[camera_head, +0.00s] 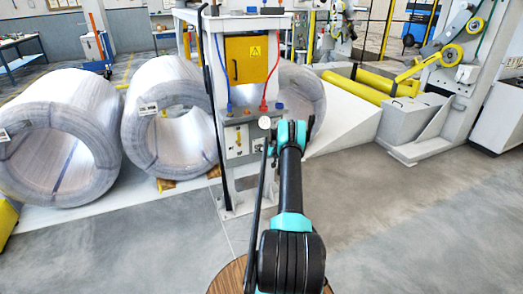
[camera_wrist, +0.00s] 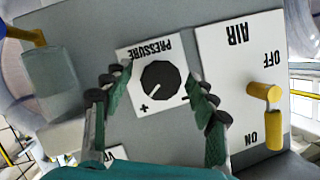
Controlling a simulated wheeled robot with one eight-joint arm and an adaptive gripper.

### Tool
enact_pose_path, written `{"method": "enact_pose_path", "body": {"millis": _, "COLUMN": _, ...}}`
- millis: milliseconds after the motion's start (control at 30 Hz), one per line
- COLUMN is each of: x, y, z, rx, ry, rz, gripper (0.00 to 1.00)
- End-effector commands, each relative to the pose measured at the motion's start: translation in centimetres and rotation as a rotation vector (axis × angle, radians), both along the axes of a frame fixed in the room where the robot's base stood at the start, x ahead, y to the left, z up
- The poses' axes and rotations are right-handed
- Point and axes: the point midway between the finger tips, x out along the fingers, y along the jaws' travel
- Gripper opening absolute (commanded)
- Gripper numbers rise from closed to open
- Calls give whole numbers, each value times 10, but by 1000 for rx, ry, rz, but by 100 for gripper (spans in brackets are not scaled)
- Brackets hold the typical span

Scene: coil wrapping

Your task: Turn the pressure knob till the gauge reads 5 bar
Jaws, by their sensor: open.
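The black round pressure knob (camera_wrist: 160,83) sits on a white plate marked PRESSURE, with plus and minus signs, upside down in the wrist view. My gripper (camera_wrist: 158,100) is open, with one finger on each side of the knob and apart from it. In the head view my gripper (camera_head: 284,133) is at the front of the grey control panel, and my arm hides the knob. A small white round gauge (camera_head: 264,122) shows on the panel just left of my gripper. Its reading is too small to tell.
In the wrist view a yellow AIR lever (camera_wrist: 266,103) with OFF and ON marks stands right of the knob. A thin black post (camera_head: 211,90) stands left of the panel. Wrapped coils (camera_head: 165,110) lie to the left. Open floor (camera_head: 420,220) is at right.

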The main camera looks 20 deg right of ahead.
Motion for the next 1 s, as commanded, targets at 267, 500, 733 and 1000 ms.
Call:
{"method": "enact_pose_path", "body": {"millis": 267, "x": -47, "y": -13, "z": 17, "rx": 0, "ry": 0, "rz": -2, "gripper": 58}}
{"method": "enact_pose_path", "body": {"millis": 500, "x": -87, "y": -22, "z": 30, "rx": -1, "ry": 0, "rz": -2, "gripper": 58}}
{"method": "enact_pose_path", "body": {"millis": 733, "x": -104, "y": -26, "z": 35, "rx": 0, "ry": 0, "rz": 0, "gripper": 58}}
{"method": "enact_pose_path", "body": {"millis": 1000, "x": -105, "y": -26, "z": 36, "rx": 0, "ry": 0, "rz": 0, "gripper": 58}}
